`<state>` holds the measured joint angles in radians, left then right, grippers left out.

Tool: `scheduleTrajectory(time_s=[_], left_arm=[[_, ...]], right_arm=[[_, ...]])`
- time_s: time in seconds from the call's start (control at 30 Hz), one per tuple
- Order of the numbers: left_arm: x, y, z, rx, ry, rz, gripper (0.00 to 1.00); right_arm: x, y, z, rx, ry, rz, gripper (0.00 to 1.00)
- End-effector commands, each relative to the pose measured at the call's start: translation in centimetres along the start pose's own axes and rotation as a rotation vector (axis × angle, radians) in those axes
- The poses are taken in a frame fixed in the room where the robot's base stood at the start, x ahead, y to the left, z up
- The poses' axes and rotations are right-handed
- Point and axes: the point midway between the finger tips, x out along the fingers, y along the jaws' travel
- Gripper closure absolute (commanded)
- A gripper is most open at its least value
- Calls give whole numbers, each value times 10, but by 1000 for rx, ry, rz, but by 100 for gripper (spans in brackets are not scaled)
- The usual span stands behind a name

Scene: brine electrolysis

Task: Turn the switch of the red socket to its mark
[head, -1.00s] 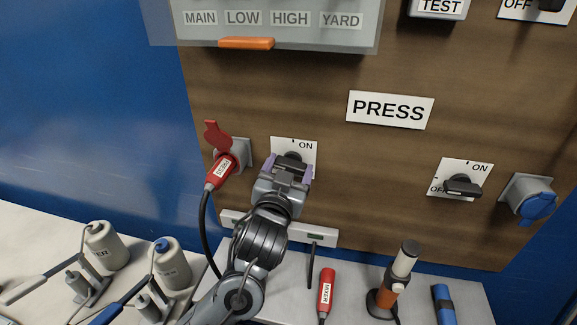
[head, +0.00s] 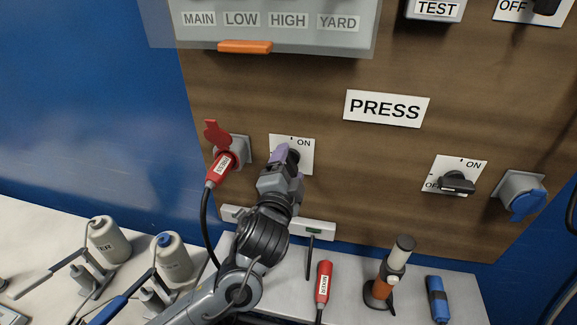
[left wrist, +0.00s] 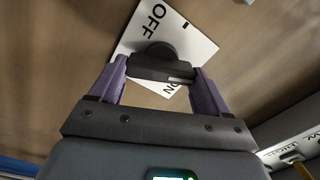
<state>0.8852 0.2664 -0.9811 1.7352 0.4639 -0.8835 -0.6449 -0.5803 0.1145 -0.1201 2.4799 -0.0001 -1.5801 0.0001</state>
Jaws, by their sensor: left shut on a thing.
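The red socket (head: 238,150) is on the wooden panel, its red lid up and a red plug (head: 220,171) labelled MIXER in it. To its right is a white ON/OFF plate (head: 306,158) with a black switch (left wrist: 160,68). My left gripper (head: 287,160) is shut on the switch handle; the left wrist view shows a purple finger at each end of it. In that view the plate is tilted, OFF upper left and ON partly hidden below the handle. A black tick (left wrist: 186,24) is at its edge. My right gripper is not in view.
A second switch (head: 457,182) and a blue socket (head: 522,195) are at the right. Below, a loose red MIXER plug (head: 323,281), an orange-and-white upright tool (head: 390,275) and a blue cylinder (head: 437,298) are on the shelf. A black cable hangs from the red socket's plug.

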Motion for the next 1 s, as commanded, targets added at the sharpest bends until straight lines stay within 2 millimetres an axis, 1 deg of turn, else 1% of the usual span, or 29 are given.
scheduleTrajectory(time_s=[0.2,0.5,0.7,1.0], left_arm=[[0,2,2,186,-2,-1,54],[0,3,2,362,-1,1,54],[0,3,2,419,-1,1,54],[0,2,1,439,-1,1,54]], right_arm=[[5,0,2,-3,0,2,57],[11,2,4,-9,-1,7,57],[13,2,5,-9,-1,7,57],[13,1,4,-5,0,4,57]])
